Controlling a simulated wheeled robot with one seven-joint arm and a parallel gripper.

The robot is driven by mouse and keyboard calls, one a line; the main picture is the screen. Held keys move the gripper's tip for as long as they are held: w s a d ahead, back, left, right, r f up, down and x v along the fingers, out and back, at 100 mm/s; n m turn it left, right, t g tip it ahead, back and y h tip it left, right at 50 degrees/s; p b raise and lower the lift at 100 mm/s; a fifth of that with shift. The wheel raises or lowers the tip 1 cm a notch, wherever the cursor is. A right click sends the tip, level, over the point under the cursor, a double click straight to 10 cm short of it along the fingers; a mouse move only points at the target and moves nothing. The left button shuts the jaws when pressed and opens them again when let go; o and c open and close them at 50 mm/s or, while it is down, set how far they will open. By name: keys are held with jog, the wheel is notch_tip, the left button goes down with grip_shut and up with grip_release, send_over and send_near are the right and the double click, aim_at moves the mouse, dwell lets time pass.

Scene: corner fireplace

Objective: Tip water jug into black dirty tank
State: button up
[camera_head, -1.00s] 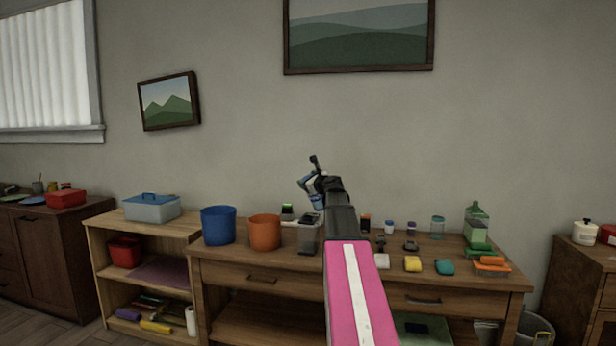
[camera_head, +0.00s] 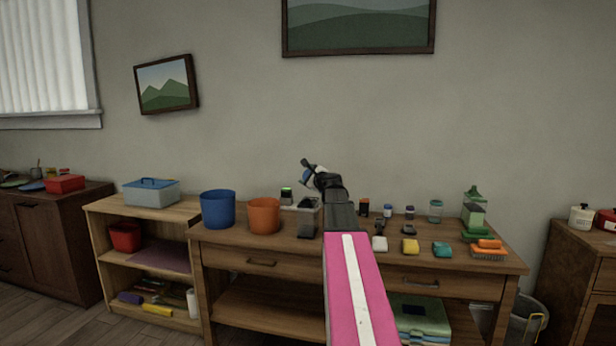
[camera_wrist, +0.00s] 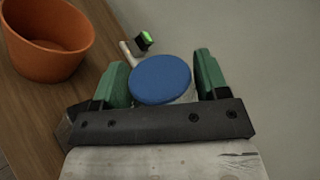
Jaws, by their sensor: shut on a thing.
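My gripper (camera_head: 310,173) is raised above the back of the wooden table (camera_head: 262,247). In the wrist view its green fingers (camera_wrist: 165,80) are shut on a pale container with a round blue top (camera_wrist: 160,79). Only the top and a sliver of its side show, so I cannot tell if it is the water jug. It is small and partly hidden by my gripper in the head view. A dark, see-through tank (camera_head: 307,224) with a grey upper part stands on the table, below and just left of my gripper. Its inside is not clear.
An orange bucket (camera_head: 264,216) and a blue bucket (camera_head: 218,209) stand left of the dark tank. A small green-lit device (camera_head: 287,196) is behind it. Several small jars, sponges, a green bottle (camera_head: 474,211) and an orange brush (camera_head: 488,250) cover the right side.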

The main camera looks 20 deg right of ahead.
jog(key=shift+f, duration=0.1)
jog(key=shift+f+n, duration=0.15)
jog(key=shift+n, duration=0.25)
jog(key=shift+f, duration=0.1)
dwell(0.3)
jog(key=shift+f+n, duration=0.2)
jog(key=shift+n, duration=0.2)
jog(key=shift+f, duration=0.1)
jog(key=shift+f+n, duration=0.2)
jog(key=shift+n, duration=0.2)
dwell(0.5)
jog(key=shift+f+n, duration=0.3)
jog(key=shift+n, duration=0.1)
jog(key=shift+f, duration=0.1)
